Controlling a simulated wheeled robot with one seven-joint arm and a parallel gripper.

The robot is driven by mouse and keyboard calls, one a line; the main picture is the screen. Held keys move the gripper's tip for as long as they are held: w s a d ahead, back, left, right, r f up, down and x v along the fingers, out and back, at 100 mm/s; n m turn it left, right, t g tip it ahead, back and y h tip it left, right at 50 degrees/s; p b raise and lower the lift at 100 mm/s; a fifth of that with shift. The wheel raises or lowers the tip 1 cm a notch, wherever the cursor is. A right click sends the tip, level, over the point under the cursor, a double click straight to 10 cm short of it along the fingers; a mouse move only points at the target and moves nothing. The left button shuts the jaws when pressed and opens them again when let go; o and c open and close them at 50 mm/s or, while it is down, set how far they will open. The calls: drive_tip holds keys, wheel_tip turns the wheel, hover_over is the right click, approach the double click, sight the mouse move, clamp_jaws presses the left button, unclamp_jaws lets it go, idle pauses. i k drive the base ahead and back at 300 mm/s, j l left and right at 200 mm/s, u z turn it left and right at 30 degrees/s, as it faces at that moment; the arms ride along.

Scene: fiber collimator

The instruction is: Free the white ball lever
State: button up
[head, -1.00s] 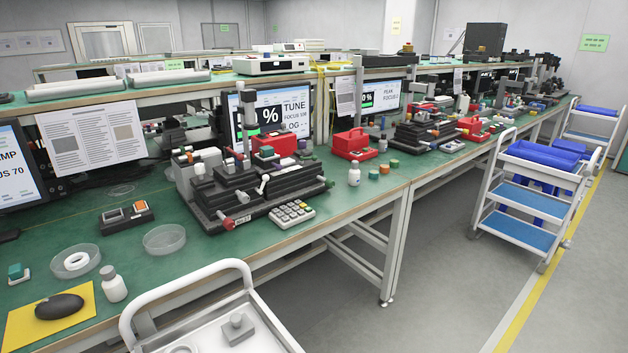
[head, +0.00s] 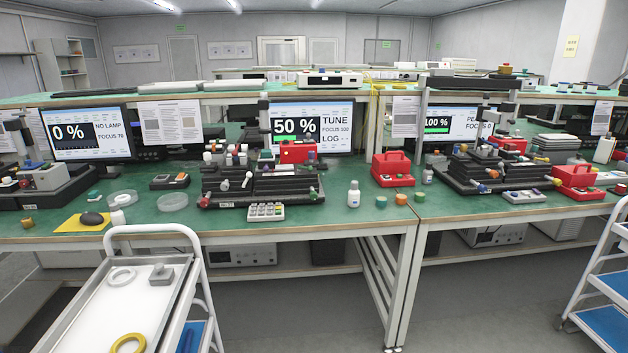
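The middle black stage assembly (head: 285,187) stands on the green bench in front of a monitor reading 50 %. A small white lever (head: 247,181) shows on its front. White knobs (head: 208,157) sit at its upper left. They are too small here to tell which is the white ball lever, or what holds it. Another black stage assembly (head: 500,176) stands farther right, by a monitor reading 100 %. My gripper is not in view.
A white cart (head: 125,310) stands before the bench at left, and another (head: 608,290) at right. A keypad (head: 266,211), white bottle (head: 354,194) and red box (head: 393,169) are near the middle assembly. Floor between the carts looks clear.

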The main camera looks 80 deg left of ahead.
sight(249, 175)
drive_tip(key=i+u, duration=0.4)
drive_tip(key=i, duration=0.15)
drive_tip(key=i+l+u, duration=0.25)
drive_tip(key=i+u, duration=0.15)
drive_tip(key=i, duration=0.15)
drive_tip(key=i+j+u, duration=0.15)
drive_tip(key=u, duration=0.25)
drive_tip(key=i+u, duration=0.6)
drive_tip(key=u, duration=0.2)
drive_tip(key=i+u, duration=0.25)
drive_tip(key=u, duration=0.15)
drive_tip(key=i+l+u, duration=0.15)
drive_tip(key=u, duration=0.25)
drive_tip(key=i+u, duration=0.3)
drive_tip(key=i+l+u, duration=0.3)
drive_tip(key=j, duration=0.1)
